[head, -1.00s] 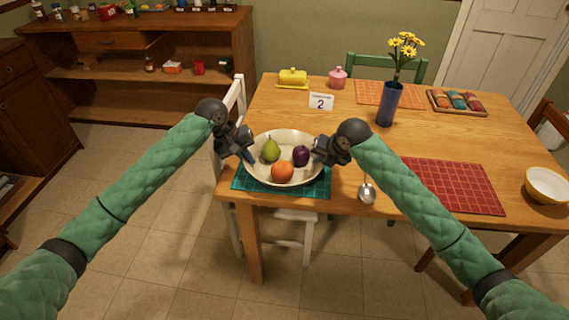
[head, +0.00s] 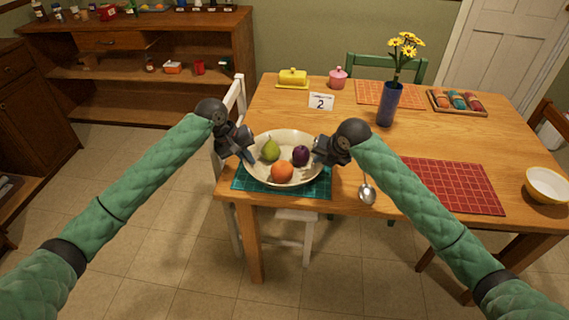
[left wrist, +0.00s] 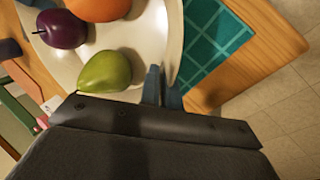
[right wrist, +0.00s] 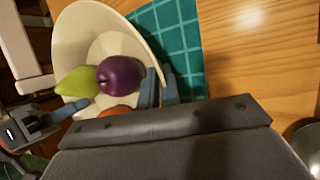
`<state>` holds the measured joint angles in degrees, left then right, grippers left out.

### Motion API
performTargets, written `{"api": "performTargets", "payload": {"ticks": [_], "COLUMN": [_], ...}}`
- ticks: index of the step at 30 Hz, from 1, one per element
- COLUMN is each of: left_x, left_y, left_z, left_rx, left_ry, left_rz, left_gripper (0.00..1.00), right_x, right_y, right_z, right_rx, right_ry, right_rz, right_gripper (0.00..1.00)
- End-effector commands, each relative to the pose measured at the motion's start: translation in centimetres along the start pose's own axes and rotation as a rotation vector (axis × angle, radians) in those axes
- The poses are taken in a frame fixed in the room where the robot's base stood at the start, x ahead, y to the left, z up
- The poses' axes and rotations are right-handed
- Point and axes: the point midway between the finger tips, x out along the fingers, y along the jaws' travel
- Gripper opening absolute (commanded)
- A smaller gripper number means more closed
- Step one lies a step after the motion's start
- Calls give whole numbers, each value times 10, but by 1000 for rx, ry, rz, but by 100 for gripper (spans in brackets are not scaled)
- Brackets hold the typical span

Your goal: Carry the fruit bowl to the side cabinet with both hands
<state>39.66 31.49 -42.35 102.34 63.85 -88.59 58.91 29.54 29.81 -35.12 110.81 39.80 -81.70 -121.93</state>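The fruit bowl (head: 262,174) is cream and wide, and sits over the teal placemat (head: 318,188) at the table's near left corner. It holds a green pear (head: 271,150), a purple plum (head: 301,155) and an orange (head: 283,172). My left gripper (head: 247,154) is at the bowl's left rim; in the left wrist view its fingers (left wrist: 162,86) straddle the rim closely. My right gripper (head: 319,154) is at the right rim; in the right wrist view its fingers (right wrist: 161,88) pinch the rim. A wooden cabinet with open shelves (head: 150,73) stands at the back left.
A white chair (head: 235,105) stands against the table's left side. A spoon (head: 367,192), red placemat (head: 455,186), vase with yellow flowers (head: 387,104) and number card (head: 321,102) are on the table. Open tiled floor (head: 140,155) lies between table and cabinet. Jars line the cabinet top's back.

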Motion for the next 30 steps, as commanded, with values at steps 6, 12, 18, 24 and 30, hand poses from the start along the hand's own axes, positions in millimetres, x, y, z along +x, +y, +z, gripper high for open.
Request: {"api": "performTargets", "payload": {"ticks": [6, 12, 18, 24, 30], "left_x": [-1, -2, -7, -17, -31], "left_y": [-2, -1, 1, 6, 12], "left_z": [-1, -2, -2, -2, -2], "left_rx": [-2, -2, -2, -2, -2], "left_ry": [1, 3, 3, 4, 4], "left_rz": [-2, -1, -1, -1, -1], "left_gripper": [0, 0, 0, 0, 0], "right_x": [0, -1, -6, -15, -27], "right_y": [-2, -1, 1, 6, 12], "right_z": [0, 2, 3, 8, 13], "right_rx": [1, 1, 1, 1, 1], "right_ry": [0, -2, -2, -2, -3], "right_rz": [-3, -2, -2, -2, -3], "right_gripper": [0, 0, 0, 0, 0]}}
